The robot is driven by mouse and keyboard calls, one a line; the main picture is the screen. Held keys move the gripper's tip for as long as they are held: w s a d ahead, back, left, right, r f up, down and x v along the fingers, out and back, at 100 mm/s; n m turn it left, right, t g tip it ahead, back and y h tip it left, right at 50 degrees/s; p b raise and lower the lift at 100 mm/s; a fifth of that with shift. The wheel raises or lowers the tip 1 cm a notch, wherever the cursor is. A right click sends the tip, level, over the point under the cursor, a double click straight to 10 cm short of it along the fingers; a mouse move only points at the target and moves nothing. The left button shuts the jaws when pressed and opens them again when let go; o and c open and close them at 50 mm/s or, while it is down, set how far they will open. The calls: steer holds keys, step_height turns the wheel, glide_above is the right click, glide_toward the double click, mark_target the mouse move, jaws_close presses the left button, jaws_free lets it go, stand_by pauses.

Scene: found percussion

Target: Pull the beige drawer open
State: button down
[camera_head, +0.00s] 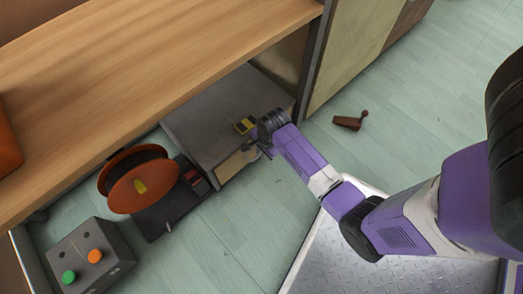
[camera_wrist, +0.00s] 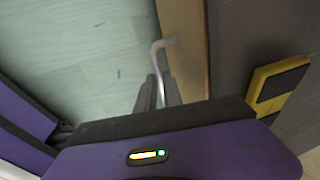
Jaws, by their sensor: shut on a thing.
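The beige drawer (camera_head: 232,165) is in the front of a low grey cabinet (camera_head: 205,115) under the wooden table. In the wrist view its front is a narrow tan strip (camera_wrist: 186,45) between the floor and the grey cabinet side. A thin pale metal handle (camera_wrist: 163,46) stands out from it. My gripper (camera_wrist: 156,92) is shut on the handle, its fingers dark on both sides of it. In the head view, my gripper (camera_head: 262,150) and wrist hide part of the drawer front. No clear gap between drawer and cabinet shows.
A yellow and black object (camera_head: 245,125) sits on the cabinet top near my wrist. An orange reel (camera_head: 140,187) and a grey button box (camera_head: 90,257) stand on the left. A brown object (camera_head: 350,121) lies on the floor to the right. Floor in front of the drawer is clear.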

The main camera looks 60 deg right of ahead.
stand_by(0.8)
steer(key=s+a+p, duration=0.3)
steer(key=s+p, duration=0.4)
steer(key=s, duration=0.5)
steer(key=s+a+p, duration=0.4)
steer(key=s+p, duration=0.4)
steer(key=s, duration=0.5)
steer(key=shift+s+a+p, duration=0.2)
steer(key=shift+s+p, duration=0.05)
steer(key=shift+p, duration=0.05)
steer(key=c, duration=1.8)
jaws_free()
steer(key=o, duration=0.3)
